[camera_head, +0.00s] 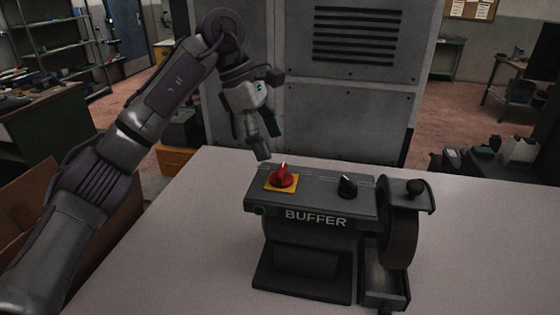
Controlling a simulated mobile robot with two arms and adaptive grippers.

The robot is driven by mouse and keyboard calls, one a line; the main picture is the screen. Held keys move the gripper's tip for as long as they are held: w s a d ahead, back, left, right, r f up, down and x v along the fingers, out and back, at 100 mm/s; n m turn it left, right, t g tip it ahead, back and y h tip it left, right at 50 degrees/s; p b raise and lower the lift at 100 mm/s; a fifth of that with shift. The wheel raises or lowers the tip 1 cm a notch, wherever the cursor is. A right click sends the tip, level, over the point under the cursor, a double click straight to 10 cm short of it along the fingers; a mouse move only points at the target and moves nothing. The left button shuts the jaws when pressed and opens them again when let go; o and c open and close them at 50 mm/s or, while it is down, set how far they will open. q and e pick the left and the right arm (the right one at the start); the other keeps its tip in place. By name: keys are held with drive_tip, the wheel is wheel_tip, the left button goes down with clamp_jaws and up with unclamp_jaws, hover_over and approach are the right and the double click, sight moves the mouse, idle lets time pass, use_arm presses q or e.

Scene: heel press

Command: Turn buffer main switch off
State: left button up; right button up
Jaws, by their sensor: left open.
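The buffer (313,238) stands on the table, a dark grey machine with "BUFFER" lettered on its front. A red rotary switch (283,177) on a yellow plate sits on the left of its top. A black knob (347,186) sits to the right of it. A buffing wheel (400,225) is at the machine's right end. My left gripper (264,146) is open and empty, pointing down a little above and behind the red switch, apart from it. My right gripper is not in view.
The pale table (480,240) is clear around the buffer. A large grey cabinet (345,90) stands behind the table. Dark containers (485,155) are at the far right, and a cardboard box (30,205) is at the left.

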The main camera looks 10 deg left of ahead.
sight(281, 169)
use_arm(q)
drive_tip(key=p+x, duration=0.1)
drive_tip(key=x, duration=0.3)
drive_tip(key=shift+f, duration=0.15)
drive_tip(key=shift+x, duration=0.8)
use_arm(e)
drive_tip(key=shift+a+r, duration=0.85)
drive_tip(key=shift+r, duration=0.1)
use_arm(q)
drive_tip(key=shift+c, duration=0.3)
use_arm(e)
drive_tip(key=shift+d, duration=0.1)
use_arm(q)
drive_tip(key=c, duration=1.1)
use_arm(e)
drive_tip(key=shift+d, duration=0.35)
